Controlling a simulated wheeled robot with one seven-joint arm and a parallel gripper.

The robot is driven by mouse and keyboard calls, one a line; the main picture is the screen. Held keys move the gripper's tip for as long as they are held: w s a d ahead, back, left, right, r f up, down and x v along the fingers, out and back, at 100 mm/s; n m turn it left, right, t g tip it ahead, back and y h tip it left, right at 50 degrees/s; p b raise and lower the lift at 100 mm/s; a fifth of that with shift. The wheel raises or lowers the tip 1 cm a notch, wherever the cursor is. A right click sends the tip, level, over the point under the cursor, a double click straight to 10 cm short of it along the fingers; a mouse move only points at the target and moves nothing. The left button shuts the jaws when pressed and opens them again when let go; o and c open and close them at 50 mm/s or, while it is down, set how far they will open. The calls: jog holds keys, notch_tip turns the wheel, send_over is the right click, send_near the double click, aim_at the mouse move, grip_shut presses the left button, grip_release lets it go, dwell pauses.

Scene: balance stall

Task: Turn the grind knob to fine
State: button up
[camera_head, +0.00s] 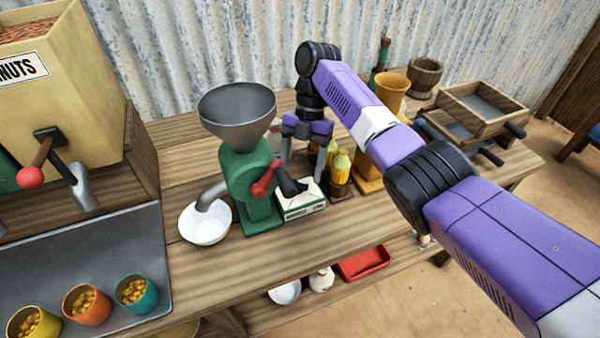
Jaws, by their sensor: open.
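A green grinder (240,165) with a grey metal hopper (237,112) stands on the wooden table, its spout over a white bowl (205,228). A red arm (264,181) with a black grip (291,186) sticks out on its right side. I cannot make out a separate grind knob or a fine mark; it may be hidden or too small. My gripper (303,167) points down just behind and right of the grinder, fingers apart, with nothing visible between them. I cannot tell whether it touches the grinder.
A white and green box (302,205) sits close at the grinder's right. Corn cobs (341,163) in a brown holder, an orange cup (390,92) and wooden sieves (480,108) stand further right. A peanut bin (60,90) and cups of nuts are at left. The front table strip is clear.

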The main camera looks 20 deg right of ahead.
jog(key=v, duration=0.5)
jog(key=shift+d+r+p, duration=0.1)
jog(key=shift+r+p, duration=0.15)
jog(key=shift+p, duration=0.1)
